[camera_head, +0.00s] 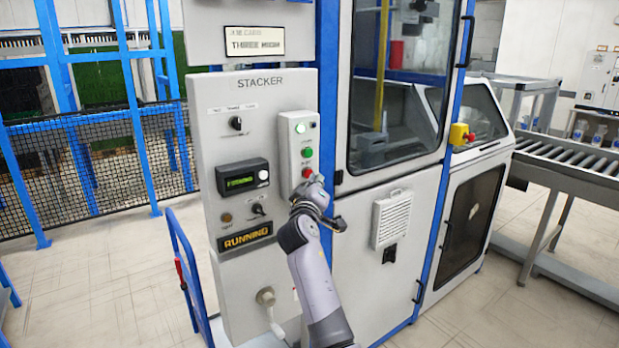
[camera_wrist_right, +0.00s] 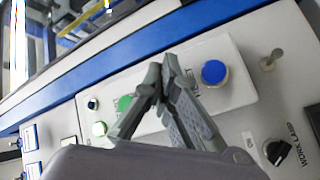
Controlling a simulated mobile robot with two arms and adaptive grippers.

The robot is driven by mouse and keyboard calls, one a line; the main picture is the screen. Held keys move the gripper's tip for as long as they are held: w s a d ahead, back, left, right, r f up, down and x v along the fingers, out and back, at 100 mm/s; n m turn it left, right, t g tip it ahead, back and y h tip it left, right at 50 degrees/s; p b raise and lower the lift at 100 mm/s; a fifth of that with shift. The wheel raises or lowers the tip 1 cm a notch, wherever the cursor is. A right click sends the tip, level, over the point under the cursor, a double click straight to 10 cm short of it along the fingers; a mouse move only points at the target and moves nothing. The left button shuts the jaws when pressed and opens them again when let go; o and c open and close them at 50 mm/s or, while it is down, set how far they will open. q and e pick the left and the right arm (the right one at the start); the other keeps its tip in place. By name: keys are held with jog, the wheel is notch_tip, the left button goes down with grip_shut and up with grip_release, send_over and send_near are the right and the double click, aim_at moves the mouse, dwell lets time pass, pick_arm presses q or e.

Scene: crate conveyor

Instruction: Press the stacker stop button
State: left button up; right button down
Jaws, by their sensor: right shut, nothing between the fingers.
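The stacker's light button box (camera_head: 285,160) is on the grey panel. It carries a pale button (camera_head: 300,128), a green button (camera_head: 307,152) and a red button (camera_head: 307,172), likely the stop button. My right gripper (camera_head: 318,179) is shut and empty, its tips just beside the red button; I cannot tell whether they touch it. In the wrist view the shut fingertips (camera_wrist_right: 160,72) are over the box between a green button (camera_wrist_right: 124,103) and a blue button (camera_wrist_right: 214,73). No red button shows there; the fingers cover that stretch. My left gripper is out of view.
The panel also has a knob (camera_head: 236,123), a small green display (camera_head: 241,178) and a lit RUNNING sign (camera_head: 245,238). A WORK LAMP knob (camera_wrist_right: 277,152) shows near the box. A glazed cabinet door (camera_head: 402,85) stands to the right. A roller conveyor (camera_head: 575,160) is farther right.

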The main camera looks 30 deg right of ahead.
jog(key=shift+w+b, duration=0.4)
jog(key=shift+b, duration=0.05)
dwell(0.7)
jog(key=shift+s+r, duration=0.1)
jog(key=shift+s+p, duration=0.55)
jog(key=shift+s, duration=0.2)
jog(key=s+p, duration=0.2)
jog(key=s, duration=0.3)
jog(key=shift+d+p, duration=0.25)
jog(key=shift+p, duration=0.15)
dwell(0.6)
